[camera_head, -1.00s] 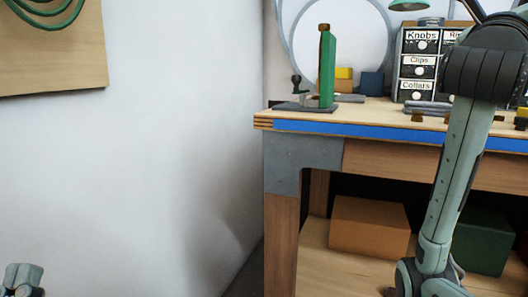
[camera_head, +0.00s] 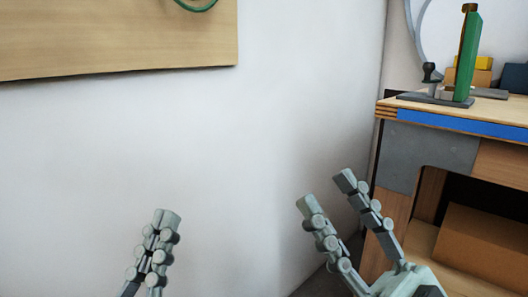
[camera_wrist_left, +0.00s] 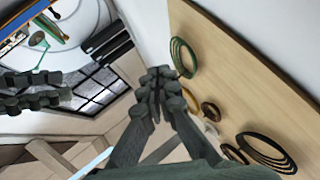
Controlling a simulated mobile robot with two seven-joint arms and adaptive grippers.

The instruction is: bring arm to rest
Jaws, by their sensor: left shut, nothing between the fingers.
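My left gripper (camera_head: 168,217) is at the lower left of the head view, in front of the white wall, with its fingers together and nothing between them. Its shut fingertips also show in the middle of the left wrist view (camera_wrist_left: 157,78). My right gripper (camera_head: 326,192) is at the lower middle of the head view, pointing up and left. Its two fingers are apart and hold nothing visible. It stands in front of the wall, just left of the workbench (camera_head: 450,122), and overlaps the bench leg in the picture.
A green upright block (camera_head: 468,58) stands on a dark base on the bench. A brown box (camera_head: 485,245) sits on the lower shelf. A wooden wall board (camera_head: 110,40) is at the upper left; the left wrist view shows several coils on it. The wall between the grippers is bare.

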